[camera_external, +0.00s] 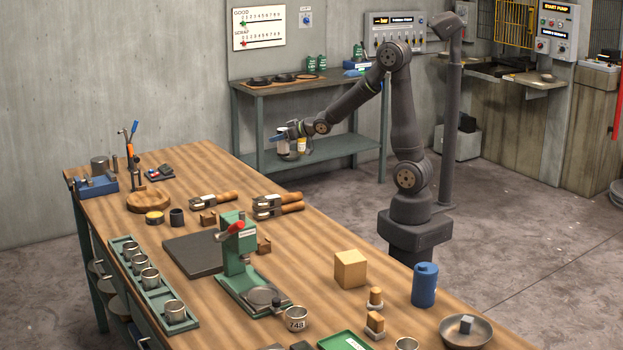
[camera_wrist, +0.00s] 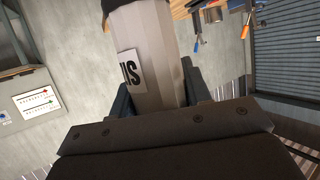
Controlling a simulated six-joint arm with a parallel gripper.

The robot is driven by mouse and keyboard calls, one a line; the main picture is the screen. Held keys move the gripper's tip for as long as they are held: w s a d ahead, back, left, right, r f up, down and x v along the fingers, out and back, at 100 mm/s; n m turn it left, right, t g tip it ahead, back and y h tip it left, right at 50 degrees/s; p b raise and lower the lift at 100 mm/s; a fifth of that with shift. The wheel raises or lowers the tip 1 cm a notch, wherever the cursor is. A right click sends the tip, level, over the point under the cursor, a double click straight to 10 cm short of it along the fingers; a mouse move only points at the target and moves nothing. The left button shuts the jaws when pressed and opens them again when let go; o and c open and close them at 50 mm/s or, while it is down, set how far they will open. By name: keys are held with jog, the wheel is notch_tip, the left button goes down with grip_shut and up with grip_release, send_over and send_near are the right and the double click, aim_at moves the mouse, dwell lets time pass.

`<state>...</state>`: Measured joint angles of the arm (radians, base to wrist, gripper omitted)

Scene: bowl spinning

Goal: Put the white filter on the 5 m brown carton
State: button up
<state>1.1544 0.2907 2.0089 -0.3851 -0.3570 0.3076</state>
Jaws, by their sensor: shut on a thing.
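My gripper (camera_external: 292,132) is out over the lower shelf of the back bench. It is shut on a whitish faceted body with a dark end, which I take as the white filter (camera_wrist: 150,55); it carries a label with black letters, only partly readable. In the external view the white filter (camera_external: 283,146) looks small and upright below the fingers; whether it touches the shelf I cannot tell. A plain light-brown box (camera_external: 350,269) stands on the front workbench and may be the carton; no 5 m marking is readable on it.
A white and yellow container (camera_external: 301,145) shows right beside the filter. On the workbench (camera_external: 310,235) stand a green press (camera_external: 238,255), a blue canister (camera_external: 424,285) and a metal bowl (camera_external: 466,330).

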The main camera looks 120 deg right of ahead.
jog(key=w+a+r+n+t+y, duration=0.2)
jog(key=w+a+n+t+y, duration=0.15)
jog(key=w+a, duration=1)
jog(key=w+a+r+n+t+y, duration=0.3)
jog(key=w+a+n+y, duration=0.2)
jog(key=w+a, duration=0.85)
jog(key=a+r+n+y, duration=0.2)
jog(key=a+n+y, duration=0.2)
jog(key=a, duration=1.6)
jog(key=n+g+y, duration=0.2)
jog(key=n+y, duration=0.2)
jog(key=y, duration=0.1)
send_over(348, 259)
jog(key=shift+f, duration=2.5)
jog(key=shift+t, duration=0.25)
jog(key=shift+a+f, duration=0.1)
jog(key=shift+f, duration=2)
